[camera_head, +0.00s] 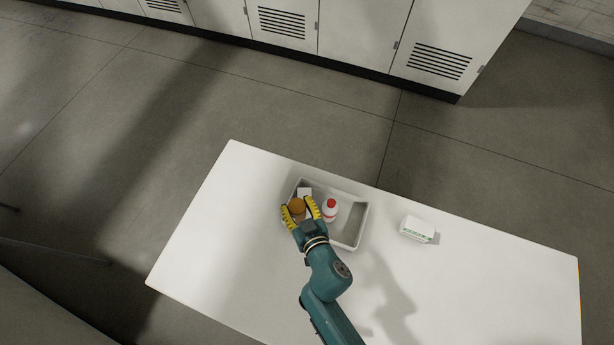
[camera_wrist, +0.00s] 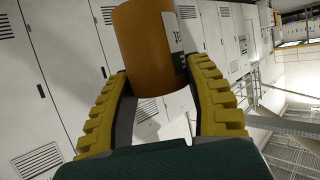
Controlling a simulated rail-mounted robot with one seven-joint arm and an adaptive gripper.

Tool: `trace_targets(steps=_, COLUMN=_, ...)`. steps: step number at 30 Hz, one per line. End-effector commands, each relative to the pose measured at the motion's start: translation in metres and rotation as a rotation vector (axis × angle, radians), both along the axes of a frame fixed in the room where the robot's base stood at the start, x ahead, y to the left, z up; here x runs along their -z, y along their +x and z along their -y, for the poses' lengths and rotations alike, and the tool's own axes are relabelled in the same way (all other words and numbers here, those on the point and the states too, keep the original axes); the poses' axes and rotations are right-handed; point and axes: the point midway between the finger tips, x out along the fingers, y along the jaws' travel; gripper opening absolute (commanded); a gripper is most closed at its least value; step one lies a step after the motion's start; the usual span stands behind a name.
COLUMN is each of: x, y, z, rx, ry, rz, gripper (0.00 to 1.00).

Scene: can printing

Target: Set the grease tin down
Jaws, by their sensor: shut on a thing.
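The grease tin is an orange-brown cylinder with a white label. It shows in the head view (camera_head: 297,206) over the left part of a grey tray (camera_head: 352,243), and large in the wrist view (camera_wrist: 146,50). My gripper (camera_head: 299,211) has yellow ribbed fingers, one on each side of the tin, and is shut on it; the fingers also show in the wrist view (camera_wrist: 160,95). The tin's underside is hidden in the head view, so I cannot tell whether it touches the tray floor.
A white bottle with a red cap (camera_head: 330,209) stands in the tray just right of my gripper. A small white item (camera_head: 305,192) lies behind the tin. A white box (camera_head: 417,229) sits right of the tray. The white table (camera_head: 210,230) is bare at left.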

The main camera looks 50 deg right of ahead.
Motion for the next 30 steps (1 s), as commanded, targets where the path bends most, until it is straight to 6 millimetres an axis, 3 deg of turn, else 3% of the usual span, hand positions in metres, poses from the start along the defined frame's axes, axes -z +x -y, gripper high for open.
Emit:
trace_targets(steps=1, x=0.033, y=-0.007, z=0.021, rx=0.033, ry=0.001, rz=0.005, gripper=0.13)
trace_targets(steps=2, x=0.041, y=-0.01, z=0.031, rx=0.041, ry=0.001, rz=0.006, gripper=0.13)
trace_targets(steps=15, x=0.104, y=-0.04, z=0.107, rx=-0.064, ry=-0.005, rz=0.011, gripper=0.13)
trace_targets(steps=24, x=0.101, y=-0.067, z=0.141, rx=-0.335, ry=-0.016, rz=0.008, gripper=0.13)
trace_targets(steps=30, x=0.087, y=-0.088, z=0.147, rx=-0.471, ry=-0.011, rz=0.004, gripper=0.13)
